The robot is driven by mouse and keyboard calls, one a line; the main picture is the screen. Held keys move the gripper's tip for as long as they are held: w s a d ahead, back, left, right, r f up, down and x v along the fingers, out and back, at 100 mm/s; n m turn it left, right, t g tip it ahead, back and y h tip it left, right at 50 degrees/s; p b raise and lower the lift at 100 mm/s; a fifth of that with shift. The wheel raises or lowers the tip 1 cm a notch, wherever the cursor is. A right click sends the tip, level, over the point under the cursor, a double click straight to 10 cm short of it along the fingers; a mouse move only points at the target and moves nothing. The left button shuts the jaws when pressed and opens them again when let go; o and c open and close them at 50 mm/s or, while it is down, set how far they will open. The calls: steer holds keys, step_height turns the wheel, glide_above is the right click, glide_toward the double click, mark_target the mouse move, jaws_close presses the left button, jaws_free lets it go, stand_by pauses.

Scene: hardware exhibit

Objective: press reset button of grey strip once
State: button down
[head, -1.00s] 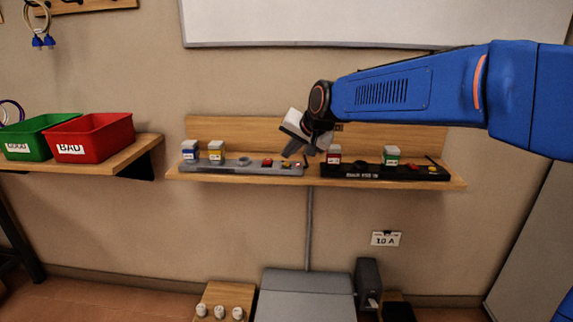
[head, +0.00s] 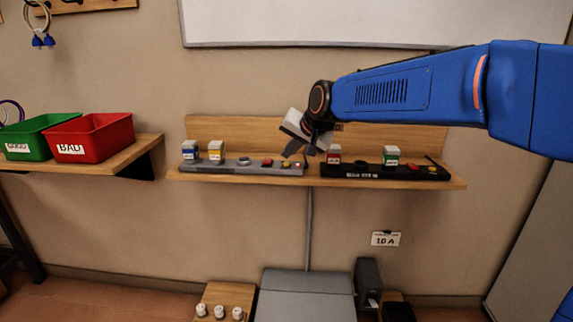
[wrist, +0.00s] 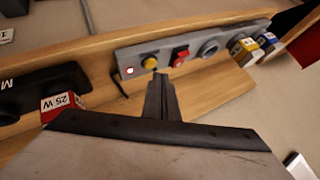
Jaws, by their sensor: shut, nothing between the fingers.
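The grey strip (head: 225,167) lies on the wooden shelf, left of the black strip. In the wrist view the grey strip (wrist: 194,57) carries a lit red lamp (wrist: 130,70) at its near end, then a round yellow button (wrist: 150,62), a red rocker switch (wrist: 180,56) and a round empty socket (wrist: 209,47). Yellow and blue plug blocks (wrist: 241,50) sit beyond. My gripper (wrist: 160,80) is shut and empty, its tips close to the yellow button with a small gap visible. In the head view my gripper (head: 289,152) hangs just above the strip's right end.
The black strip (head: 365,173) stands on the same shelf with a red block (head: 333,153) and a green-and-white block (head: 391,154). A wooden backboard (head: 235,130) rises behind the strips. Red and green bins (head: 95,130) stand on a shelf to the left.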

steer(key=shift+f, duration=0.2)
stand_by(0.5)
steer(key=shift+f, duration=0.2)
steer(key=shift+f, duration=0.45)
stand_by(1.0)
steer(key=shift+r, duration=0.9)
step_height(320, 180, up, 5)
stand_by(0.6)
stand_by(0.4)
